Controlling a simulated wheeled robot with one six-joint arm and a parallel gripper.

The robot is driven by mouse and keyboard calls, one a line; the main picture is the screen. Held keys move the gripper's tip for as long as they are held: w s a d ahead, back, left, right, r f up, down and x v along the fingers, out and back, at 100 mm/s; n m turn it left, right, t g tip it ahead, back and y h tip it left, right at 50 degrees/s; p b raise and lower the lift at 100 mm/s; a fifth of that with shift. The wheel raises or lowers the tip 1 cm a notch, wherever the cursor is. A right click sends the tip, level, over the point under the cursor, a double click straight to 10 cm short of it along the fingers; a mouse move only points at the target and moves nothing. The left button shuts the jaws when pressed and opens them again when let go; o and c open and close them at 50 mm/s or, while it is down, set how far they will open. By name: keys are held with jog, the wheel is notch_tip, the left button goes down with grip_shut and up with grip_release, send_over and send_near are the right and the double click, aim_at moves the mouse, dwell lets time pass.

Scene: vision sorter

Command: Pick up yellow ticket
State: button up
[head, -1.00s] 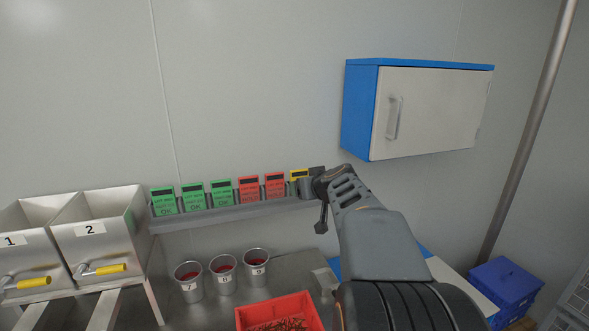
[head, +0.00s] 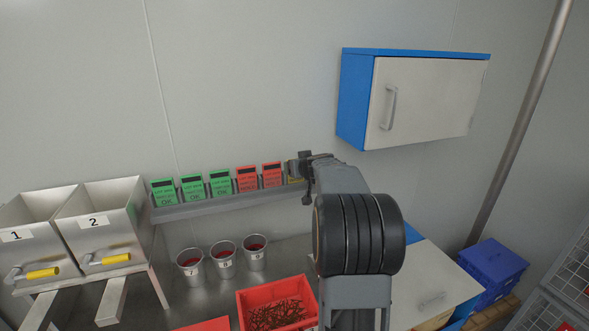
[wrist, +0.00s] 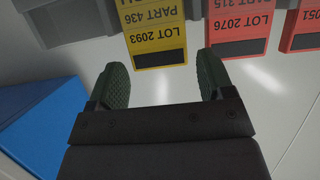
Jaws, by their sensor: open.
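The yellow ticket (wrist: 153,34) stands in the rail (wrist: 75,20), its print upside down in the wrist view. My gripper (wrist: 162,68) is open and empty, with its dark green pads apart. The ticket is just beyond the fingertips, roughly in line with the gap and apart from both pads. In the head view my gripper (head: 297,167) is at the right end of the rail (head: 225,205) and hides most of the yellow ticket.
Two red tickets (head: 247,178) (head: 272,174) stand to the left of the yellow one, then several green tickets (head: 192,187). Metal cups (head: 223,262) and a red bin (head: 275,305) are below. A blue-and-white cabinet (head: 425,100) hangs at the right.

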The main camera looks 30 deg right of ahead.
jog(key=x, duration=0.3)
jog(key=shift+d+f+p, duration=0.1)
jog(key=shift+d+p, duration=0.05)
jog(key=shift+p, duration=0.15)
jog(key=shift+s, duration=0.1)
jog(key=shift+c, duration=0.5)
jog(key=c, duration=0.5)
jog(key=shift+o, duration=0.2)
notch_tip(320, 180, up, 28)
jog(key=p, duration=0.2)
